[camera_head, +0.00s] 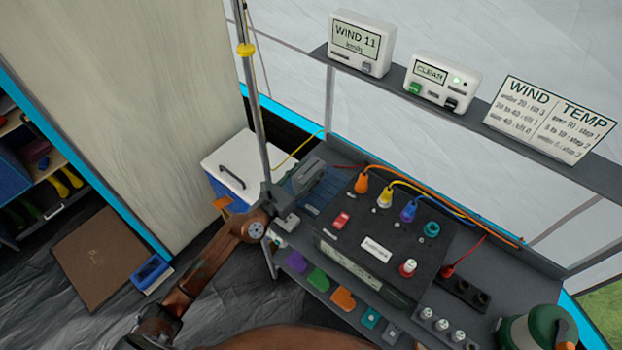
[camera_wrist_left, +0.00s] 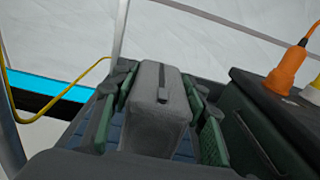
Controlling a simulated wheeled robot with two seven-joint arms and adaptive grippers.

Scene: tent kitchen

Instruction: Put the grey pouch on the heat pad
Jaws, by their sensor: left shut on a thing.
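The grey pouch (camera_head: 309,173) is at the left end of the workbench. In the left wrist view the pouch (camera_wrist_left: 160,105) is a grey block with a dark strip on top. It stands between the green-padded fingers of my left gripper (camera_wrist_left: 160,100), which is shut on it. In the head view my left gripper (camera_head: 294,195) reaches in over the bench's left end. A blue ribbed surface, which looks like the heat pad (camera_head: 309,208), shows under and around the pouch. I cannot tell whether the pouch touches it. My right gripper is out of view.
A black control box (camera_head: 375,247) with coloured plugs stands close to the right of the pouch. A metal pole (camera_head: 256,120) rises on the left, beside a white-lidded cooler (camera_head: 236,160). A shelf (camera_head: 400,95) with displays is above. A green canister (camera_head: 533,332) stands at front right.

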